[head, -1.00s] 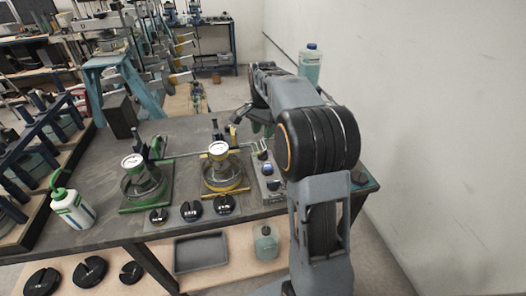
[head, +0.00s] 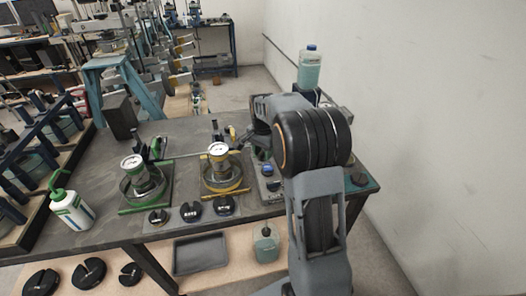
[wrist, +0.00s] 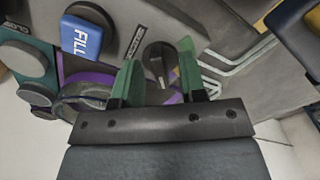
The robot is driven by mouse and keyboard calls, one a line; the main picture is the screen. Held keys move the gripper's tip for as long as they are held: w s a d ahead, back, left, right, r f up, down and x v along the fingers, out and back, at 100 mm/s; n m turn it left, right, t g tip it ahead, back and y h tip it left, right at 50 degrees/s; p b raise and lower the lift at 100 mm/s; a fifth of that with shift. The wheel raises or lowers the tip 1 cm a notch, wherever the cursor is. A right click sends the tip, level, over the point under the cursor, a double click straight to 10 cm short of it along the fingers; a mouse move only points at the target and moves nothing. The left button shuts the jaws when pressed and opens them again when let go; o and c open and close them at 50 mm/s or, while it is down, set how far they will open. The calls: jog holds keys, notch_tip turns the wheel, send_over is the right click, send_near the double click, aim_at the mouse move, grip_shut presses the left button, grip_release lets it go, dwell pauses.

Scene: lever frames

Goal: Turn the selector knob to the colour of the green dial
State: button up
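The green-framed dial (head: 133,162) stands on the bench at left, its white gauge facing up. The yellow-framed dial (head: 218,149) stands to its right. The control panel (head: 270,188) is at the bench's right end, partly covered by my arm. In the wrist view the dark round selector knob (wrist: 157,55), with a light pointer line, lies just beyond my gripper (wrist: 158,78). Coloured patches show around it, purple below and green to its right. My green fingers are apart, one towards each side of the knob. Contact cannot be told. The head view hides the fingertips.
A blue FILL button (wrist: 86,35) and grey round knobs (wrist: 22,60) sit left of the selector. Pale bent tubing (wrist: 225,65) lies to its right. A bottle (head: 309,68) stands behind my arm, near the wall.

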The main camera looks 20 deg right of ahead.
grip_shut()
jog(key=shift+n, duration=0.3)
jog(key=n+p, duration=0.1)
jog(key=n, duration=0.3)
jog(key=n+p, duration=0.1)
jog(key=n, duration=0.9)
jog(key=shift+n, duration=0.4)
jog(key=shift+n+p, duration=0.35)
jog(key=shift+n, duration=1.75)
